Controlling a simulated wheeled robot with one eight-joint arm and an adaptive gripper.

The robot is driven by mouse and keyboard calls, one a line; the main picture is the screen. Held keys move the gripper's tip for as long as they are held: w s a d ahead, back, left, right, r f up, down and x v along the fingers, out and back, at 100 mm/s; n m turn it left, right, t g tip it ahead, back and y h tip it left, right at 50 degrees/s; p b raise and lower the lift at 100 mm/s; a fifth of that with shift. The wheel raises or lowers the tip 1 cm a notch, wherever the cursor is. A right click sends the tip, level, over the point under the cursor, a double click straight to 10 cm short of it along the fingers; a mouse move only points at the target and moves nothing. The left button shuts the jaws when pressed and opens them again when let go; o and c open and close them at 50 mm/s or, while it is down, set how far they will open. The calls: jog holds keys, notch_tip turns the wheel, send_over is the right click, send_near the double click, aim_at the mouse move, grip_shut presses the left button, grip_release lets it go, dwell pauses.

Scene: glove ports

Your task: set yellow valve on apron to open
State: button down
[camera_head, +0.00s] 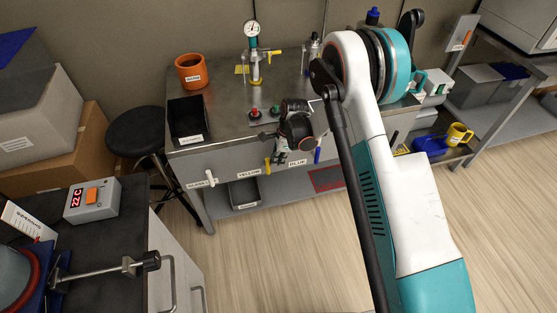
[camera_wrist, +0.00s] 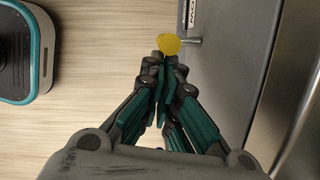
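The yellow valve handle (camera_head: 267,163) is on the front apron of the steel bench, right of the YELLOW label (camera_head: 249,172). My gripper (camera_head: 279,160) is right beside it in the head view. In the wrist view the yellow handle (camera_wrist: 169,44) is just beyond the fingertips, with a short grey stem running right to the apron panel (camera_wrist: 222,70). My gripper (camera_wrist: 164,62) has its fingertips drawn together, with little or no gap. I cannot tell whether the tips touch the handle.
A white valve handle (camera_head: 211,180) is left on the apron and a blue one (camera_head: 317,155) is right, close to my gripper. Red and green buttons, a gauge (camera_head: 252,30), a black bin (camera_head: 188,119) and an orange cup (camera_head: 190,71) are on the bench. The floor in front is clear.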

jog(key=d+r+p, duration=0.3)
jog(key=d+r, duration=0.3)
jog(key=r, duration=0.3)
jog(key=shift+w+d+r, duration=0.2)
jog(key=shift+w+r, duration=0.05)
jog(key=shift+r, duration=0.15)
jog(key=shift+r, duration=0.1)
jog(key=s+d+r+n+t, duration=0.1)
jog(key=s+d+r+n, duration=0.2)
jog(key=r, duration=0.5)
jog(key=s+d+r+n+t, duration=0.15)
jog(key=s+r, duration=0.25)
jog(key=r, duration=0.5)
jog(key=s+d+r+n+t, duration=0.1)
jog(key=s+d+r+n, duration=0.25)
jog(key=r, duration=0.45)
jog(key=s+d+r+n+t, duration=0.1)
jog(key=s+d+r+n, duration=0.1)
jog(key=s, duration=0.5)
jog(key=s+d+r+n+t+h, duration=0.1)
jog(key=s+d+r+n, duration=0.1)
jog(key=s+n, duration=0.2)
jog(key=s+d+r+n+t+h, duration=0.1)
jog(key=s+d+r+n+t, duration=0.1)
jog(key=s, duration=0.9)
jog(key=shift+d+n, duration=0.5)
